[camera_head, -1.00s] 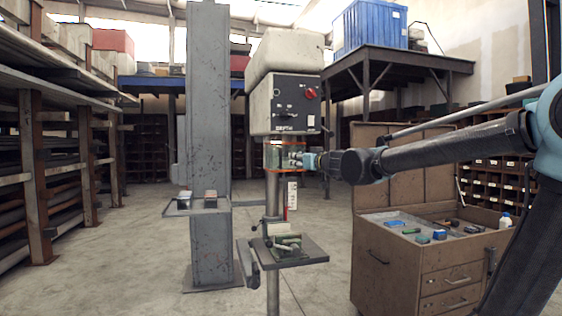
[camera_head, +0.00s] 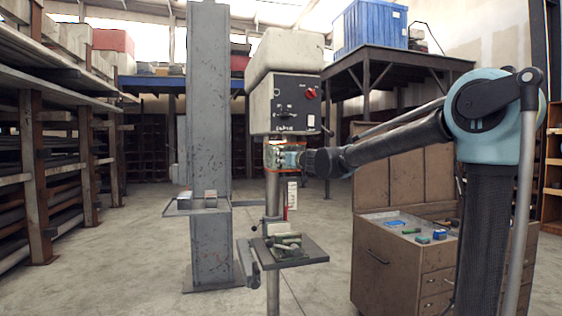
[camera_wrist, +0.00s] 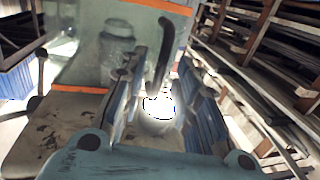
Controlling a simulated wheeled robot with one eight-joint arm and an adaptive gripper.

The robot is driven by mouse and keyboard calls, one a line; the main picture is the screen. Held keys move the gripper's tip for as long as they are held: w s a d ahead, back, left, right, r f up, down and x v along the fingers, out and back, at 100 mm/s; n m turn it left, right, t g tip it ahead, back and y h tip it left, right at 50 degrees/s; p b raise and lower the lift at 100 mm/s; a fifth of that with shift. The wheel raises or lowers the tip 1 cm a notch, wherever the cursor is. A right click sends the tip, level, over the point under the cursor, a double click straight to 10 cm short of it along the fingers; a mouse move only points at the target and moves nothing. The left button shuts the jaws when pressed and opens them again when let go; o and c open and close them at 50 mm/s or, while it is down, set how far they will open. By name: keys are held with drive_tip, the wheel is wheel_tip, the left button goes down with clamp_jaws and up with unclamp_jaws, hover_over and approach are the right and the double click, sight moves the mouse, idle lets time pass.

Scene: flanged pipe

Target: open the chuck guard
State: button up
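The chuck guard (camera_head: 271,155) is a clear shield with orange edges under the drill press head. In the wrist view the guard (camera_wrist: 80,62) fills the upper left, and the metal chuck (camera_wrist: 117,48) shows blurred through it. My gripper (camera_head: 287,158) is at the guard's right side in the head view, overlapping it. In the wrist view my gripper (camera_wrist: 165,85) has its two blue-grey fingers apart, with the guard's edge beside the left finger. A dark curved bar (camera_wrist: 164,55) shows between the fingers; I cannot tell whether they touch it.
The drill press head (camera_head: 286,100) is above the guard, and its table (camera_head: 305,252) with a vise is below. A grey column (camera_head: 208,150) stands to the left. A brown tool cabinet (camera_head: 385,262) stands to the right below my arm. Open floor lies at the left.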

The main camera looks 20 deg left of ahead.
drive_tip(key=shift+x, duration=1.3)
drive_tip(key=shift+c, duration=0.6)
clamp_jaws()
drive_tip(key=shift+a, duration=0.1)
